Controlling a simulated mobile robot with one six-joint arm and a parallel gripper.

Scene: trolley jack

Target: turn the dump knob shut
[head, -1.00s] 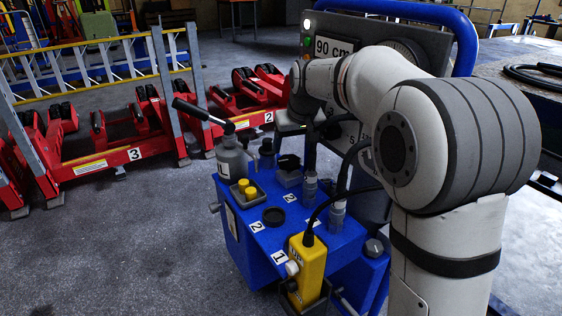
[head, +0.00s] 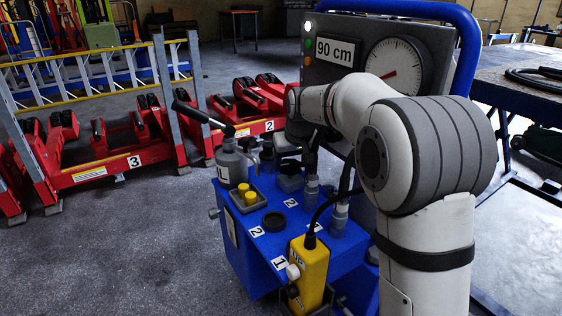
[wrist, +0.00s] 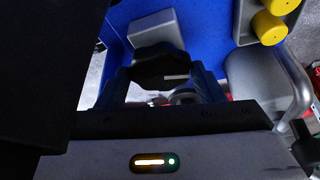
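The black dump knob (wrist: 160,65) sits on a grey block (wrist: 153,28) on top of the blue unit. In the wrist view it lies between the two fingers of my gripper (wrist: 162,78). The fingers are spread apart, one on each side of it, and I cannot tell whether they touch it. In the head view my gripper (head: 287,146) is over the grey block (head: 290,183), and my wrist hides most of the knob there.
A grey reservoir (head: 231,163) with a lever and yellow buttons (head: 246,194) stand close to the left. A yellow pendant (head: 309,265) hangs in front. The gauge panel (head: 385,60) rises behind my arm. Red jacks (head: 110,165) stand at the left.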

